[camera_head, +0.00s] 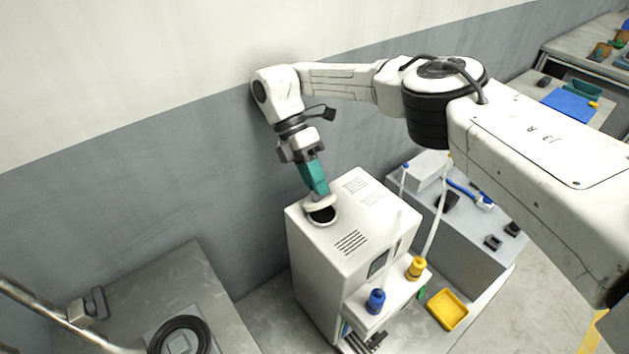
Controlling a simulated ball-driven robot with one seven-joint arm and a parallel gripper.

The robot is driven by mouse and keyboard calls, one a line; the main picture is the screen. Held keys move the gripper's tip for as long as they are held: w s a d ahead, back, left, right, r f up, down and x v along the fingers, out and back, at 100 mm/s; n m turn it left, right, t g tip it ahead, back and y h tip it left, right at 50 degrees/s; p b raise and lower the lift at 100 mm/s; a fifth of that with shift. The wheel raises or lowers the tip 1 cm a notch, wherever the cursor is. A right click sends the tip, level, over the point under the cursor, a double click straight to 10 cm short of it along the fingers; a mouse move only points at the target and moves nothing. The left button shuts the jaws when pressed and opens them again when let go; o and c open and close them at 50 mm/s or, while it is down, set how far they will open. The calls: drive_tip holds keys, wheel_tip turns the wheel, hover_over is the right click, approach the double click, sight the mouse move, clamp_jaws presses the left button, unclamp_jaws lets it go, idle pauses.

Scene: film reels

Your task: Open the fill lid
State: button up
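A white box-shaped machine (301,241) stands in the middle of the view. A round fill opening with a dark inside (322,216) shows on its top, near the back left corner. The pale round fill lid (318,203) is raised and tilted at the back edge of this opening, so part of the hole shows. My gripper (321,193), with teal fingers, points down with its tips right at the lid, seemingly touching it. The fingers overlap in this view, so any gap between them is hidden.
Blue (375,301) and yellow (416,267) spool-like parts sit on the machine's front ledge, with pale rods rising nearby. A yellow tray (447,309) lies at front right. A grey bench (456,241) stands to the right. The wall (180,180) is close behind.

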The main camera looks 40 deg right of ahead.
sight(327, 203)
drive_tip(key=o, duration=0.3)
drive_tip(key=shift+o, duration=0.2)
drive_tip(key=shift+r, duration=0.4)
wheel_tip(327, 203, up, 3)
drive_tip(key=shift+s+f, duration=0.15)
drive_tip(key=shift+f, duration=0.05)
drive_tip(key=s+a+r+b, duration=0.1)
drive_tip(key=s+a+r, duration=0.1)
drive_tip(key=s+r, duration=0.7)
drive_tip(key=s, duration=0.4)
drive_tip(key=shift+s+r+b, duration=0.25)
drive_tip(key=shift+s+b, duration=0.05)
